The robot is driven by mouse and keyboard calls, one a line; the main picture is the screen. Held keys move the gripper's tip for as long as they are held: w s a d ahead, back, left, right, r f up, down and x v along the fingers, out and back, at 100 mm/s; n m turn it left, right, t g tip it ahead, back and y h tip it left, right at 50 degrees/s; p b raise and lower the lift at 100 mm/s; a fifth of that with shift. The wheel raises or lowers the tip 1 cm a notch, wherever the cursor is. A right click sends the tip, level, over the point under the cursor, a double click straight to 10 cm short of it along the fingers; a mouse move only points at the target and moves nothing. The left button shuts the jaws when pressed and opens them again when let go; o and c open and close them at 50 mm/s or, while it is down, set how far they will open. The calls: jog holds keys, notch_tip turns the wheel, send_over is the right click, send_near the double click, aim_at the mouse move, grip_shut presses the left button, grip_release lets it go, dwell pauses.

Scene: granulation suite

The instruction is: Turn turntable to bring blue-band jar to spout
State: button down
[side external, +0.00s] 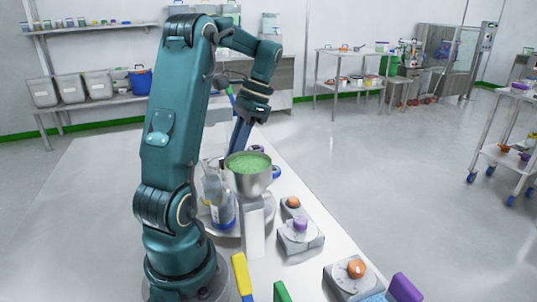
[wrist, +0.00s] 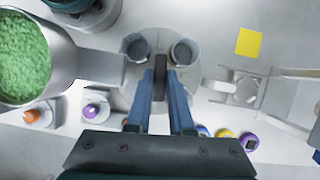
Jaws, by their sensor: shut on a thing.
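The turntable is a pale grey disc (wrist: 122,84) under my gripper in the wrist view; its edge (side external: 204,222) shows behind the hopper stand in the side view. A clear jar with a blue band (side external: 224,217) stands on it, beside the stand. Two open-topped jars, a left one (wrist: 137,48) and a right one (wrist: 183,52), show from above; their bands are hidden there. My gripper (wrist: 160,72) has its blue fingers shut on a dark upright post (wrist: 160,88) between them. The spout (wrist: 100,66) reaches from the hopper toward the left jar.
A steel hopper of green granules (side external: 248,163) stands close to my gripper. Control boxes with purple (side external: 300,224) and orange (side external: 356,269) knobs line the table's right side. A yellow square (wrist: 249,42) and a metal bracket (wrist: 242,92) lie right of the turntable.

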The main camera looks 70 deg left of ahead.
jog(key=shift+a+r+n+t+h, duration=0.1)
jog(key=shift+n+t+h, duration=0.4)
jog(key=shift+n, duration=1.4)
jog(key=shift+n+h, duration=0.7)
jog(key=shift+n, duration=0.6)
jog(key=shift+a+n, duration=0.1)
jog(key=shift+n, duration=0.6)
jog(key=c, duration=0.8)
grip_release()
jog(key=shift+v, duration=2.45)
jog(key=shift+s+r, duration=0.1)
